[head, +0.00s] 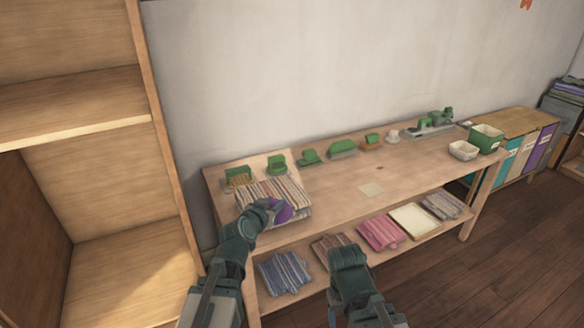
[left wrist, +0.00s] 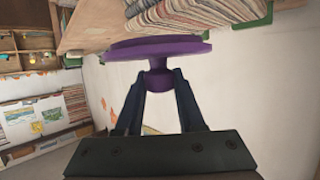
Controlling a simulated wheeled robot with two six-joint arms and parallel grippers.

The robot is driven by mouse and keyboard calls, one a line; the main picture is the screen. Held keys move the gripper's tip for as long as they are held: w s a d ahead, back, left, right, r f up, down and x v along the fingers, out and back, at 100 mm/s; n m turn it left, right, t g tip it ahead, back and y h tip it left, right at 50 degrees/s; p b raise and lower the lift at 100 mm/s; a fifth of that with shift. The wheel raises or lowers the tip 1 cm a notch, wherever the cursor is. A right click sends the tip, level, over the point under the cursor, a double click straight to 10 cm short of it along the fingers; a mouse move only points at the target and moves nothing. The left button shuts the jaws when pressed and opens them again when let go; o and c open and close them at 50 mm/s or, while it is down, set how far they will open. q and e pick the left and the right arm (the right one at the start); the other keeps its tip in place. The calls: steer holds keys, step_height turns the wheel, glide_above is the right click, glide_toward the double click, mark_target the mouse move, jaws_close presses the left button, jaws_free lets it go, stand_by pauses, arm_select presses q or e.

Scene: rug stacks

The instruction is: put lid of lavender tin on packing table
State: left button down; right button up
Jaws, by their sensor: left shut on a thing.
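A purple lid (head: 284,211) shows in the head view in front of the rug stack at the table's left end. In the left wrist view the lid (left wrist: 158,47) is a flat purple disc with a knob. My left gripper (head: 270,208) is shut on the lid's knob, and its fingers (left wrist: 158,88) pinch it from both sides. The packing table (head: 335,193) is a long wooden table with a lower shelf. My right gripper (head: 348,258) is low in front of the shelf; its fingers are too unclear to judge. I see no lavender tin that I can make out.
A striped rug stack (head: 272,193) fills the table's left end. Green tools, such as a green block (head: 342,148), line the back edge. A white bin (head: 463,150) and a green bin (head: 486,138) stand at the right.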

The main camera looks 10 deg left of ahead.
step_height(320, 180, up, 17)
steer(key=p, duration=1.7)
